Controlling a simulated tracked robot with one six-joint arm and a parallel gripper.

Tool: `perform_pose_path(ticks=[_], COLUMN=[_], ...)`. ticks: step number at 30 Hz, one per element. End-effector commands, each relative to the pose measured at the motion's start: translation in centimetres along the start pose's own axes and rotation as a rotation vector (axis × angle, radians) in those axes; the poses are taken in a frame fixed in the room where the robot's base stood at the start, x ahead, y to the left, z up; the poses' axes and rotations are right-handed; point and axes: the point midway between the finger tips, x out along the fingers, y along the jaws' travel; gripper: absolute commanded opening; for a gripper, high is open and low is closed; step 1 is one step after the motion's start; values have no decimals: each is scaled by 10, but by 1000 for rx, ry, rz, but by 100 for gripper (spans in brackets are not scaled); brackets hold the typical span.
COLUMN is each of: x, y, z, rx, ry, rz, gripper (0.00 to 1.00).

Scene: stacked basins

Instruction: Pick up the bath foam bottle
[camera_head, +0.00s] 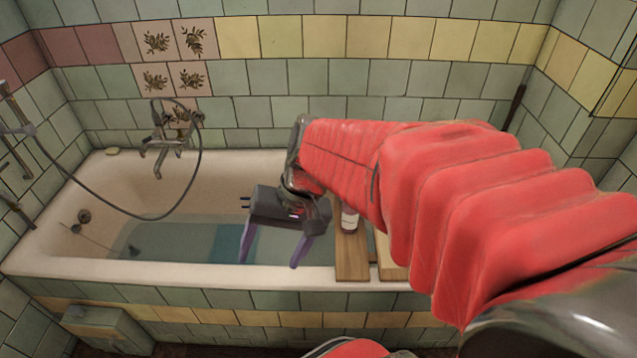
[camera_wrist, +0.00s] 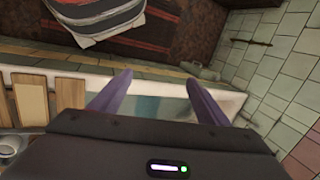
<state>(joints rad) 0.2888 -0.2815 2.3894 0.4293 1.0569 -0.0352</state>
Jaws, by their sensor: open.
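A white bottle (camera_head: 349,218), partly hidden behind my arm, stands on a wooden board (camera_head: 351,257) across the bathtub. It may be the bath foam bottle; its label cannot be read. My gripper (camera_head: 268,264) is open and empty, with purple fingers apart, over the tub to the left of the board. In the wrist view my gripper (camera_wrist: 158,78) also shows nothing between its fingers. A pale round object (camera_wrist: 10,146) shows at the lower left there, and I cannot tell whether it is the bottle.
The bathtub (camera_head: 100,262) holds water. A tap (camera_head: 165,150) with a shower hose is on the wall at the left. My red-sleeved arm covers much of the right side of the head view. Tiled walls stand behind and beside the tub.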

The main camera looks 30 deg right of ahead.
Motion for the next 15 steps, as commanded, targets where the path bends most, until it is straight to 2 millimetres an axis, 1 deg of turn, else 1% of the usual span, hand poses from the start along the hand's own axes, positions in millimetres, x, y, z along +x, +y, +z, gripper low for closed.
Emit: perform_pose_path(ticks=[1, 6, 11, 15], x=[6, 20, 29, 35], y=[2, 3, 5, 8], z=[-6, -20, -30, -43], rx=[50, 200, 339, 460], ry=[-33, -122, -187, -237], rz=[-24, -118, -216, -310], gripper=[69, 69, 69, 69])
